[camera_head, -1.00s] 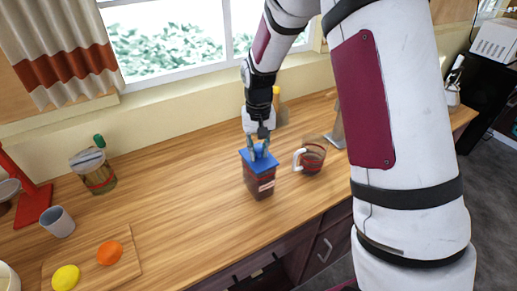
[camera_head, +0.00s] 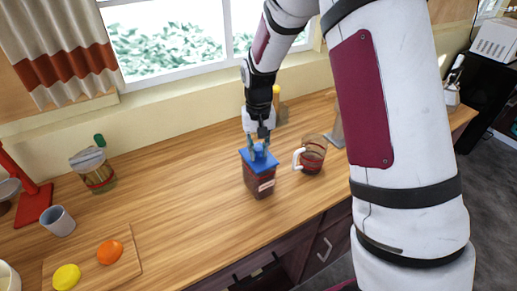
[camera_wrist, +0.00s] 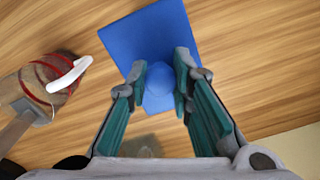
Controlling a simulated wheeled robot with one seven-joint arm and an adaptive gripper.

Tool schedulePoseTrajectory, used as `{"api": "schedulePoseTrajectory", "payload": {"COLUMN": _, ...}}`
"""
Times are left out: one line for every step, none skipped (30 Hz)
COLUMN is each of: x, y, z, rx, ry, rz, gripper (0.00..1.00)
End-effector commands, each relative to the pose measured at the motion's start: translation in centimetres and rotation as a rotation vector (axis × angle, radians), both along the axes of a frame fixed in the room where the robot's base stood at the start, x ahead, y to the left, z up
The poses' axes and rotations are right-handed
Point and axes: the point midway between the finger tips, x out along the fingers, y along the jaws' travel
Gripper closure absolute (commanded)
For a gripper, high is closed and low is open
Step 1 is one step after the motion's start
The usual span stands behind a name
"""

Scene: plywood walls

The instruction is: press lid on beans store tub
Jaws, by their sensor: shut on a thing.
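The beans store tub (camera_head: 259,183) is a dark red-brown square tub with a pale label, upright on the wooden counter. The blue square lid (camera_head: 245,158) is on its top; in the wrist view the lid (camera_wrist: 160,30) fills the upper middle and hides the tub. My gripper (camera_head: 259,150) is directly above the tub, pointing down. In the wrist view my gripper (camera_wrist: 161,85) has its teal fingers on either side of the lid's round blue knob (camera_wrist: 158,78), shut on it. Whether the lid is fully seated all round cannot be told.
A glass mug with a white handle (camera_head: 298,159) stands close to the tub's right. A glass jar (camera_head: 95,172), a grey cup (camera_head: 57,221) and a board (camera_head: 128,262) with fruit are at left. The counter between them is clear.

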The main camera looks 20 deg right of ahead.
Motion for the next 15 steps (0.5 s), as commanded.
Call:
{"api": "schedulePoseTrajectory", "payload": {"x": 0.01, "y": 0.0, "z": 0.0, "rx": 0.0, "ry": 0.0, "rz": 0.0, "gripper": 0.98}}
{"api": "schedulePoseTrajectory", "payload": {"x": 0.01, "y": 0.0, "z": 0.0, "rx": 0.0, "ry": 0.0, "rz": 0.0, "gripper": 0.98}}
{"api": "schedulePoseTrajectory", "payload": {"x": 0.01, "y": 0.01, "z": 0.0, "rx": 0.0, "ry": 0.0, "rz": 0.0, "gripper": 0.98}}
{"api": "schedulePoseTrajectory", "payload": {"x": 0.01, "y": 0.01, "z": 0.0, "rx": 0.0, "ry": 0.0, "rz": 0.0, "gripper": 0.98}}
{"api": "schedulePoseTrajectory", "payload": {"x": 0.01, "y": 0.01, "z": 0.0, "rx": 0.0, "ry": 0.0, "rz": 0.0, "gripper": 0.98}}
{"api": "schedulePoseTrajectory", "payload": {"x": 0.01, "y": 0.01, "z": 0.0, "rx": 0.0, "ry": 0.0, "rz": 0.0, "gripper": 0.98}}
{"api": "schedulePoseTrajectory", "payload": {"x": 0.01, "y": 0.01, "z": 0.0, "rx": 0.0, "ry": 0.0, "rz": 0.0, "gripper": 0.77}}
{"api": "schedulePoseTrajectory", "payload": {"x": 0.01, "y": 0.01, "z": 0.0, "rx": 0.0, "ry": 0.0, "rz": 0.0, "gripper": 0.7}}
{"api": "schedulePoseTrajectory", "payload": {"x": 0.01, "y": 0.01, "z": 0.0, "rx": 0.0, "ry": 0.0, "rz": 0.0, "gripper": 0.61}}
{"api": "schedulePoseTrajectory", "payload": {"x": 0.01, "y": 0.01, "z": 0.0, "rx": 0.0, "ry": 0.0, "rz": 0.0, "gripper": 0.56}}
{"api": "schedulePoseTrajectory", "payload": {"x": 0.0, "y": 0.01, "z": 0.0, "rx": 0.0, "ry": 0.0, "rz": 0.0, "gripper": 0.56}}
{"api": "schedulePoseTrajectory", "payload": {"x": 0.0, "y": 0.01, "z": 0.0, "rx": 0.0, "ry": 0.0, "rz": 0.0, "gripper": 0.56}}
{"api": "schedulePoseTrajectory", "payload": {"x": 0.0, "y": 0.01, "z": 0.0, "rx": 0.0, "ry": 0.0, "rz": 0.0, "gripper": 0.56}}
{"api": "schedulePoseTrajectory", "payload": {"x": 0.0, "y": 0.01, "z": 0.0, "rx": 0.0, "ry": 0.0, "rz": 0.0, "gripper": 0.56}}
{"api": "schedulePoseTrajectory", "payload": {"x": 0.0, "y": 0.01, "z": 0.0, "rx": 0.0, "ry": 0.0, "rz": 0.0, "gripper": 0.56}}
